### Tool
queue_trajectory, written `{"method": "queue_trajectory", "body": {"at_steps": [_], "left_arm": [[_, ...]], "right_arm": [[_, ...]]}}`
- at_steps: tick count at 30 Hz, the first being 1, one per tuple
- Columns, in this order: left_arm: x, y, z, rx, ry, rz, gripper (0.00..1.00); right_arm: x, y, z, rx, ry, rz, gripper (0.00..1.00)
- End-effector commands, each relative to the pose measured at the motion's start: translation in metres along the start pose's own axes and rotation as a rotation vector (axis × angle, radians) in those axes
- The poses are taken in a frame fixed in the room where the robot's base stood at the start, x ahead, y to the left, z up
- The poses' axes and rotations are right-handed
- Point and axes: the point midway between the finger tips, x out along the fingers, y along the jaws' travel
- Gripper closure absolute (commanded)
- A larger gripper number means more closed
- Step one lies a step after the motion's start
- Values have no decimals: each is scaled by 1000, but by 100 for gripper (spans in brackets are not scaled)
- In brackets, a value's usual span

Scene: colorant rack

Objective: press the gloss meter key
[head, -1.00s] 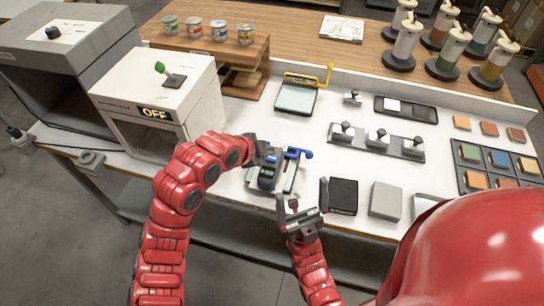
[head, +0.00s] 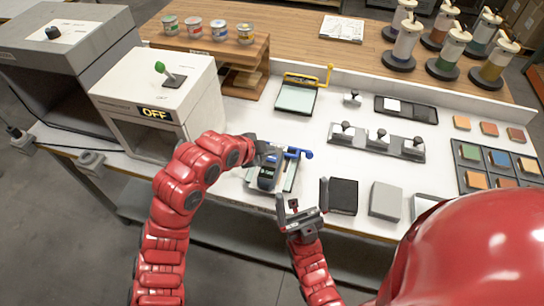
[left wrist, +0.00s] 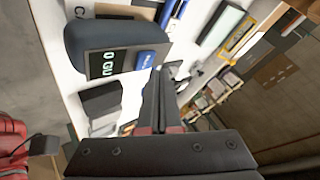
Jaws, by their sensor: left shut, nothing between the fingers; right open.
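The gloss meter (head: 268,179) is a dark blue-grey block on a pale panel with a blue clamp bar (head: 297,153), in the middle of the white bench. In the left wrist view the meter (left wrist: 95,38) shows a display (left wrist: 107,62) reading "0 GU". A blue part shows beside the display; I cannot tell whether it is the key. My left gripper (head: 275,155) is shut and empty, just above the meter's far end; its fingers (left wrist: 163,80) show apart from the display. My right gripper (head: 302,212) is open and empty near the bench's front edge.
A black block (head: 342,196) and a grey block (head: 385,201) lie right of the meter. A rail with several knobbed weights (head: 377,143) stands behind them. A white booth with an "OFF" sign (head: 155,112) stands left.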

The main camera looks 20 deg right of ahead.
Motion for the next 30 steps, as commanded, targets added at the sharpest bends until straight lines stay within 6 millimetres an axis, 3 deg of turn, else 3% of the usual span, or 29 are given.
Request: {"method": "queue_trajectory", "body": {"at_steps": [15,30], "left_arm": [[6,5,5,0,0,0,100],[6,5,5,0,0,0,100]], "right_arm": [[-16,-1,3,0,0,0,3],[-16,-1,3,0,0,0,3]]}}
